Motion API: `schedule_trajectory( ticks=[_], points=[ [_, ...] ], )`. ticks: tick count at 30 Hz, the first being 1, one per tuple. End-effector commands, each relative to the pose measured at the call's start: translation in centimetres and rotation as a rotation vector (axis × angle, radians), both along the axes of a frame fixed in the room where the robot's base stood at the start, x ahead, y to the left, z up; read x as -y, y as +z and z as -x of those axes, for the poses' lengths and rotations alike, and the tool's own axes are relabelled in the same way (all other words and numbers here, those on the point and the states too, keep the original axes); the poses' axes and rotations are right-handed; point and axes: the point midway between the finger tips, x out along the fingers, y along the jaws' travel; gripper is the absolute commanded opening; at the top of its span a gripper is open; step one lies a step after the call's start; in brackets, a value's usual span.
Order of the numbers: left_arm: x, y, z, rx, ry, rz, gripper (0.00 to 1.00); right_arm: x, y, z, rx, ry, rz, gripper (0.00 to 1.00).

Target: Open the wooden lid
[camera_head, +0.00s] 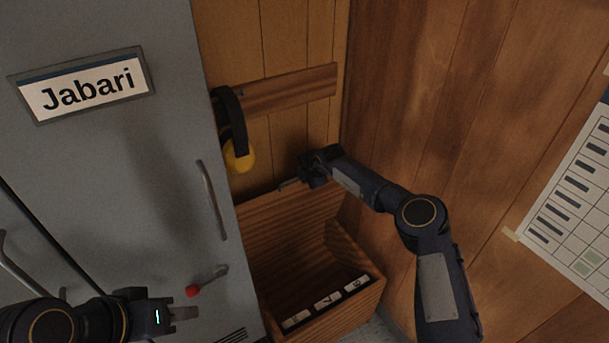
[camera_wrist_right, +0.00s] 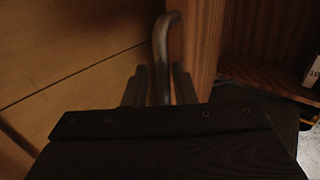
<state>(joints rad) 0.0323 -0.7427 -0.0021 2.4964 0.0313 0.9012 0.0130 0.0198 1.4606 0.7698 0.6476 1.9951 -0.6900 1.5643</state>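The wooden lid (camera_head: 290,218) of the wooden bin is raised and stands steeply at the back of the bin (camera_head: 347,297), whose inside shows in the head view. My right gripper (camera_head: 292,183) is at the lid's top edge. In the right wrist view a bent metal handle (camera_wrist_right: 163,65) runs between the two fingers of my right gripper (camera_wrist_right: 160,82), which sit close on both sides of it. My left gripper (camera_head: 184,313) is at the lower left, in front of the grey locker and away from the lid; its finger gap does not show.
A grey locker (camera_head: 150,165) with a "Jabari" plate and handles stands left of the bin. A red-knobbed lever (camera_head: 194,290) is near my left gripper. Yellow ear defenders (camera_head: 240,156) hang above the lid. Wood-panelled wall and a chart (camera_head: 575,205) are at right.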

Motion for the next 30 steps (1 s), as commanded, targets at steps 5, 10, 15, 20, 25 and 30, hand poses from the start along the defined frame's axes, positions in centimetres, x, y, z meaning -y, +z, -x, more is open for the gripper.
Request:
schedule_trajectory(
  ticks=[5,10,15,20,25,30],
  points=[
    [0.0,0.0,0.0,0.0,0.0,0.0,0.36,0.0,-0.3,0.1,-0.006,0.0,0.002,0.26],
    [0.0,-0.3,0.0,0.0,0.0,0.0,0.36,0.5,0.6,0.6,-0.002,0.001,0.002,0.26],
    [0.0,-0.9,0.0,0.0,0.0,0.0,0.36,1.4,2.7,2.1,0.002,0.0,0.001,0.26],
    [0.0,-1.4,0.0,0.0,0.0,0.0,0.36,2.2,4.7,3.5,0.001,0.0,0.001,0.26],
    [0.0,-1.6,0.0,0.0,0.0,0.0,0.36,2.5,5.8,4.3,0.0,0.0,0.0,0.26],
    [0.0,-1.6,0.0,0.0,0.0,0.0,0.36,2.5,6.0,4.4,0.0,0.0,0.0,0.26]
  ],
)
